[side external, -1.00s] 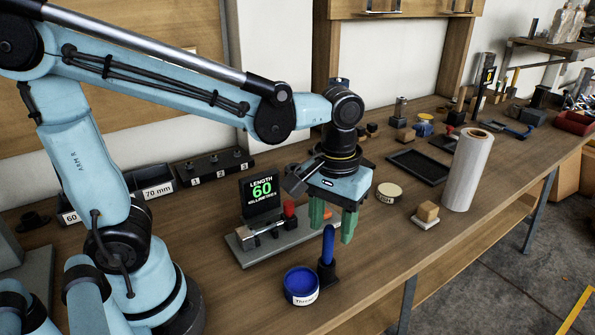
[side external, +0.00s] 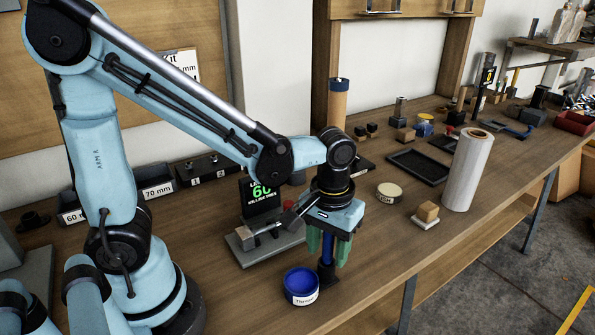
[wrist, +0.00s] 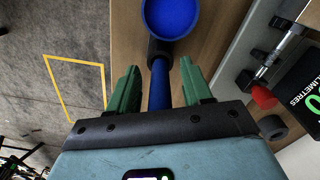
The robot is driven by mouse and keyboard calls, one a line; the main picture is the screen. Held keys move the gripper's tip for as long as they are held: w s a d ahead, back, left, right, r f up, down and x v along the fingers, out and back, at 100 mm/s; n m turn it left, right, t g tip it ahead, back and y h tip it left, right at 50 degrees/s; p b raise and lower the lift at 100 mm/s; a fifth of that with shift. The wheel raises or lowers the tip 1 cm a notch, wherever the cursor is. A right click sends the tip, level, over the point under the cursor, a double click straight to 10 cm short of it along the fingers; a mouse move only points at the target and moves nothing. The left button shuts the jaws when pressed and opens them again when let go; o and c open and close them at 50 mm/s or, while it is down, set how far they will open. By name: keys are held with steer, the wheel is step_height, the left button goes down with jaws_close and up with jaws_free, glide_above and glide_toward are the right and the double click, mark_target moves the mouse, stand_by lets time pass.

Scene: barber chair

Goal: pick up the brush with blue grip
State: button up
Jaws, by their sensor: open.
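The brush with blue grip (side external: 327,248) stands upright, its lower end in a black holder (side external: 327,275) on the bench. My gripper (side external: 328,257) points down over it, with its green fingers open on either side of the blue grip. In the wrist view, the blue grip (wrist: 159,88) runs between the two green fingers (wrist: 158,67), with a visible gap on each side. The brush's upper end is hidden by my gripper in the side view.
A blue-topped tin (side external: 301,286) stands close to the left of the holder. A measuring fixture with a display (side external: 262,193) lies behind. The bench's front edge is near.

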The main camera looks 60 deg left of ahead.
steer(key=shift+c, duration=0.3)
jaws_close()
steer(key=shift+r, duration=0.2)
steer(key=shift+r, duration=4.85)
